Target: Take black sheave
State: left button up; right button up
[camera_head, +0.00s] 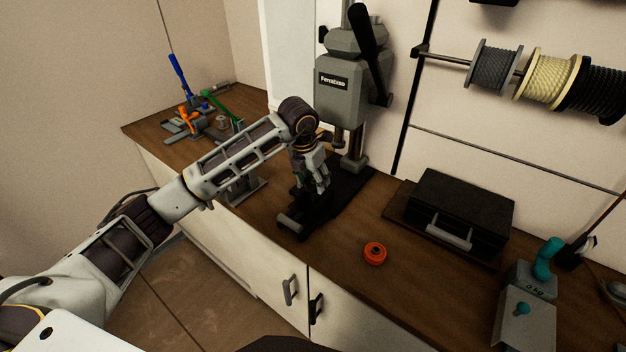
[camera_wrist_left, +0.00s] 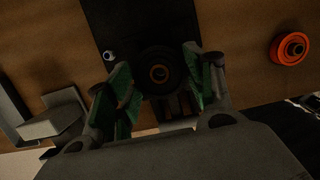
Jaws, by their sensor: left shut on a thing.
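The black sheave (camera_wrist_left: 159,76) is a dark round wheel with a brownish hub in the left wrist view. It sits between the green-padded fingers of my left gripper (camera_wrist_left: 157,80), which is shut on it. In the head view my left gripper (camera_head: 318,184) points down over the dark base of the grey press. The sheave is too dark to make out there, and I cannot tell whether it touches the base. My right gripper is not in view.
The grey press (camera_head: 342,92) stands just behind my left gripper. An orange sheave (camera_head: 375,253) lies on the brown worktop (camera_head: 345,285) to the right. Several tools, one an orange clamp (camera_head: 187,120), lie at the far left.

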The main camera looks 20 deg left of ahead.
pick_arm(q)
jog(key=shift+w+p+v, duration=0.2)
jog(key=shift+p+v, duration=0.15)
jog(key=shift+v, duration=0.45)
jog(key=shift+w+p+v, duration=0.15)
jog(key=shift+p+v, duration=0.2)
jog(key=shift+v, duration=0.45)
jog(key=shift+d+r, duration=0.1)
jog(key=shift+d, duration=0.05)
